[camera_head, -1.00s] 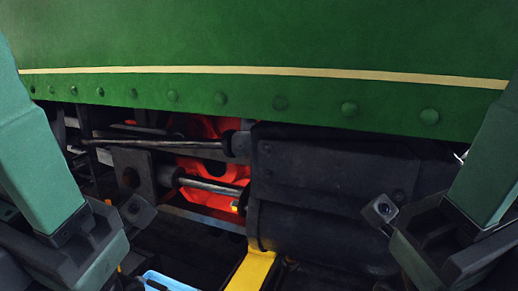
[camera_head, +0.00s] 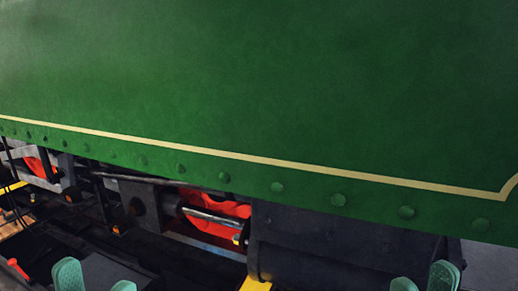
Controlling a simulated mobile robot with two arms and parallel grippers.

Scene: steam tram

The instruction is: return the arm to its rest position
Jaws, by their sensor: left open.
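My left gripper (camera_head: 96,281) shows at the bottom left edge of the head view as two rounded green fingertips with a gap between them. It is open and nothing shows between its tips. My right gripper (camera_head: 424,281) shows at the bottom right edge as two similar green tips, also apart, with nothing visible between them. The rest of both grippers and both arms is cut off below the picture. Neither gripper visibly touches the tram.
The tram's large green side panel (camera_head: 250,90), with a cream line and rivets, fills the upper view. Below it are a dark cylinder block (camera_head: 310,240), steel rods (camera_head: 210,217), red parts (camera_head: 215,203) and a yellow bar (camera_head: 257,283). A red-tipped object (camera_head: 17,268) lies lower left.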

